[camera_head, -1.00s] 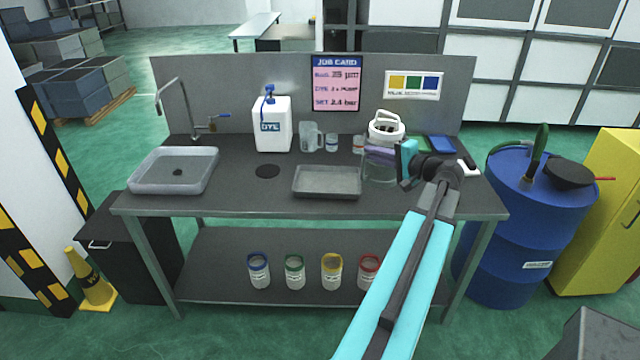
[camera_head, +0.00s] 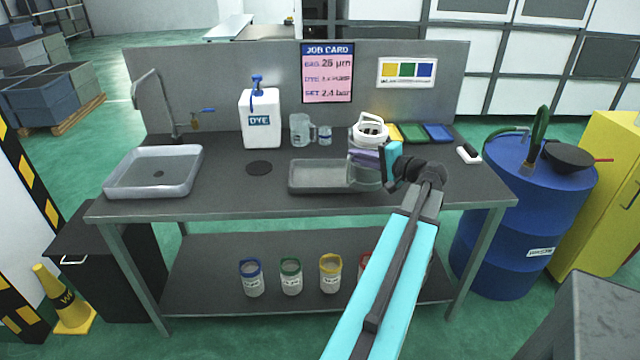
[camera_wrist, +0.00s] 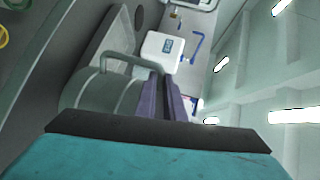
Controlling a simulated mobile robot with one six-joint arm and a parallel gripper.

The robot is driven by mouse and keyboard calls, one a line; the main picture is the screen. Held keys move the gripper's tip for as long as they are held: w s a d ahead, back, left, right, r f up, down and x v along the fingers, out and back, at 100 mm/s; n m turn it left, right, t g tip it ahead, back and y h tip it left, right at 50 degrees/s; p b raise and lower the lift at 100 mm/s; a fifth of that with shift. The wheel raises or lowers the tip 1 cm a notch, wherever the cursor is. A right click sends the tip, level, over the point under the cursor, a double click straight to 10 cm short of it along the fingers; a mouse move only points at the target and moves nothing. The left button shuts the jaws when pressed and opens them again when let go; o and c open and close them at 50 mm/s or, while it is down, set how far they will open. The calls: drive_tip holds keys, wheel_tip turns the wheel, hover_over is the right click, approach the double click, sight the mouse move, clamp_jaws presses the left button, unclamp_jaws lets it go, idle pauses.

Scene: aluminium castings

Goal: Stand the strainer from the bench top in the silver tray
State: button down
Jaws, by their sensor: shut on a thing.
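In the wrist view the purple fingers (camera_wrist: 165,98) press against the side of the strainer (camera_wrist: 95,90), whose looped handle shows. The tray is a shallow grey rectangle near the front of the bench top, its left part empty.
A sink (camera_head: 155,172), a white dye container (camera_head: 261,120) and a clear jug (camera_head: 301,130) stand on the bench (camera_head: 225,190). Yellow, green and blue flat items (camera_head: 437,133) lie behind my gripper. Several colour-rimmed jars (camera_head: 291,277) stand on the lower shelf. A blue drum (camera_head: 520,210) is at right.

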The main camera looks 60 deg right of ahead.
drive_tip(key=shift+w, duration=0.1)
idle(0.3)
drive_tip(key=a+r+p+x, duration=0.1)
drive_tip(key=p+x, duration=0.3)
drive_tip(key=x, duration=1)
drive_tip(key=shift+w, duration=0.55)
drive_tip(key=shift+r, duration=0.1)
drive_tip(key=shift+w+d+f+p, duration=0.1)
drive_tip(key=shift+w+f+p, duration=0.25)
drive_tip(key=shift+f+p, duration=0.45)
drive_tip(key=shift+w+f+p, duration=0.3)
drive_tip(key=shift+f+p, duration=0.2)
drive_tip(key=shift+f, duration=0.7)
drive_tip(key=c, duration=1.8)
unclamp_jaws()
drive_tip(key=shift+c, duration=0.2)
drive_tip(key=shift+r, duration=0.15)
